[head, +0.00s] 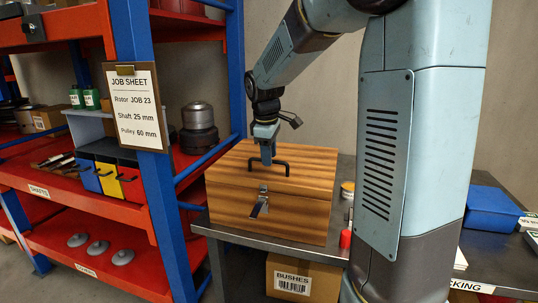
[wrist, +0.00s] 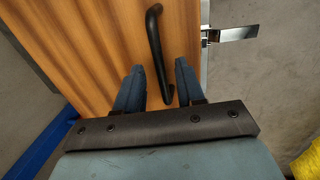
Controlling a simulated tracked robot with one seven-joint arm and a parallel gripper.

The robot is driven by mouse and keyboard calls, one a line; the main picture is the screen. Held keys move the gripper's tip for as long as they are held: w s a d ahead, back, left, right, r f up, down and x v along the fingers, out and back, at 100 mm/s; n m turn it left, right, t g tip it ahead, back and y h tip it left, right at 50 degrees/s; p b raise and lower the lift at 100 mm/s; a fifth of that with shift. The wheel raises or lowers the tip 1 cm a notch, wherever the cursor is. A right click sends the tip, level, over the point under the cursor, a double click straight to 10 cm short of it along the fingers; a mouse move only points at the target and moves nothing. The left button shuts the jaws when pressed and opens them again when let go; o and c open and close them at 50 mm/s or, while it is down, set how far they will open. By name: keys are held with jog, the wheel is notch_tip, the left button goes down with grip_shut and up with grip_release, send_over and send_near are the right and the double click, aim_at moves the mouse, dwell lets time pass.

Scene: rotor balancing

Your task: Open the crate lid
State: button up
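The wooden crate (head: 270,215) stands on a dark bench with its lid (head: 235,165) shut. A black bar handle (head: 285,165) rises from the lid and also shows in the wrist view (wrist: 155,40). A metal latch (head: 260,203) sits on the crate's front; its lever sticks out from the front, and it shows in the wrist view (wrist: 235,33). My gripper (head: 267,162) points down over the lid at the handle. In the wrist view its two fingers (wrist: 158,85) are apart, with one end of the handle between them and gaps showing on both sides.
A blue and red shelf rack (head: 150,190) with a job sheet (head: 136,105) stands close on the left. A red object (head: 345,239) and a small can (head: 348,190) are right of the crate. A blue bin (head: 490,210) is further right. A cardboard box (head: 300,278) is below.

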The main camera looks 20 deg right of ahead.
jog(key=shift+f, duration=0.2)
grip_shut()
dwell(0.3)
dwell(0.3)
